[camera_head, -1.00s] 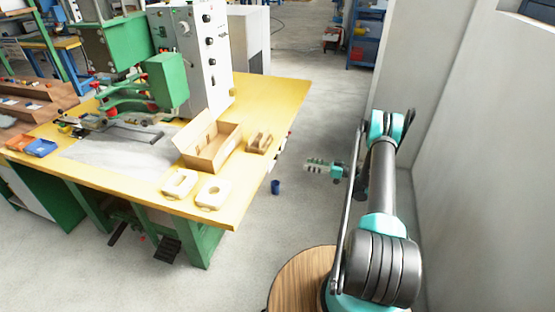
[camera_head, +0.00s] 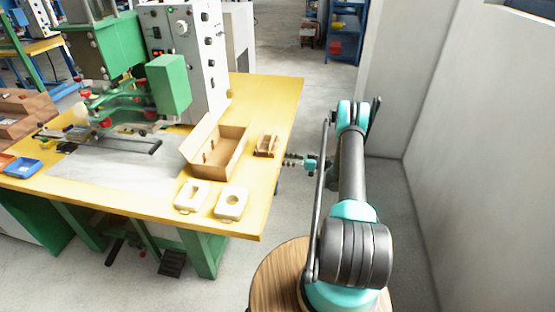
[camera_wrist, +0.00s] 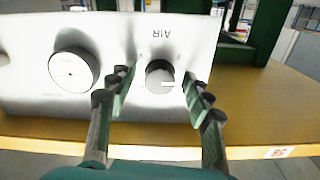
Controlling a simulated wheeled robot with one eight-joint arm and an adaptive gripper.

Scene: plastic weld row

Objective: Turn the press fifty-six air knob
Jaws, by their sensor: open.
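The air knob (camera_wrist: 158,72) is a small dark round knob with a pale mark, on a light metal panel (camera_wrist: 120,107) under the word AIR, which appears upside down in the wrist view. My gripper (camera_wrist: 158,86) is open, with one finger on either side of the knob. I see gaps beside the knob; how deep the fingertips reach around it I cannot tell. In the head view my gripper (camera_head: 293,160) is at the right edge of the yellow table, and the knob is not distinguishable. A small tag (camera_wrist: 278,152) with red digits is on the table edge.
A round gauge (camera_wrist: 74,70) sits left of the knob on the panel. The yellow table (camera_head: 268,110) carries a green press (camera_head: 168,84), a grey control cabinet (camera_head: 195,50), an open cardboard box (camera_head: 228,160) and pale blocks. A wall (camera_head: 470,150) stands to the right.

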